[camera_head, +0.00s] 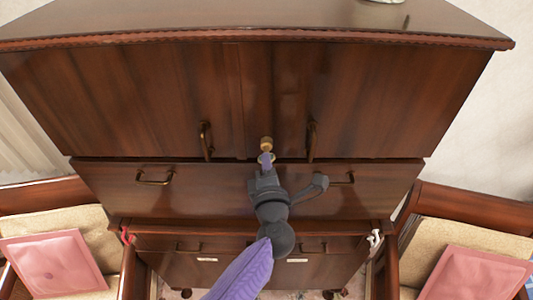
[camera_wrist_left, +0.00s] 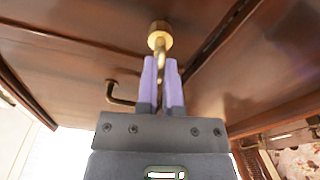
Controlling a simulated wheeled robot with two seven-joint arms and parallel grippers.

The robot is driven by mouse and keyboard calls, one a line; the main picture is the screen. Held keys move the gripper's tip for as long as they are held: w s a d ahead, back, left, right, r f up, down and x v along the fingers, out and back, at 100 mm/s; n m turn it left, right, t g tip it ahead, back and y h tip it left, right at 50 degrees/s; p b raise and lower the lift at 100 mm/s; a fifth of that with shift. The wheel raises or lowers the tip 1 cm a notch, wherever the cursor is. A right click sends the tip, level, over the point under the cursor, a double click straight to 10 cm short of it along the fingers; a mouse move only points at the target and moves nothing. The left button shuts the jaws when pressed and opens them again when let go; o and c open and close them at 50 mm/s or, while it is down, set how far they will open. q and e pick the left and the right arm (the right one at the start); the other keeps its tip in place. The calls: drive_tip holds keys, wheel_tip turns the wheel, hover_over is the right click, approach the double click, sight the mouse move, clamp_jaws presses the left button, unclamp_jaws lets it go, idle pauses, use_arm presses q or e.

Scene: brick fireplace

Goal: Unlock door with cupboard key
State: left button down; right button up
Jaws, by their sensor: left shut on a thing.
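The dark wooden cupboard doors (camera_head: 370,95) are shut, with a brass handle on each side of the middle. A brass lock cylinder (camera_head: 266,144) stands out low at the middle of the doors. It also shows in the wrist view (camera_wrist_left: 160,38). My left gripper (camera_head: 266,160) is shut on the brass cupboard key (camera_wrist_left: 160,60), between its purple fingertips (camera_wrist_left: 161,78). The key points at the lock and its tip meets the cylinder's face. I cannot tell how deep it sits. My right gripper is not in view.
A drawer front (camera_head: 225,190) with brass handles lies just below the doors. Chairs with pink cushions stand at the lower left (camera_head: 55,262) and lower right (camera_head: 475,272). A door handle (camera_wrist_left: 118,97) is close to my left gripper.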

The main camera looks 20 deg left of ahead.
use_arm(q)
drive_tip(key=shift+m, duration=1.3)
drive_tip(key=c, duration=1.2)
unclamp_jaws()
drive_tip(key=shift+m, duration=0.4)
drive_tip(key=o, duration=0.5)
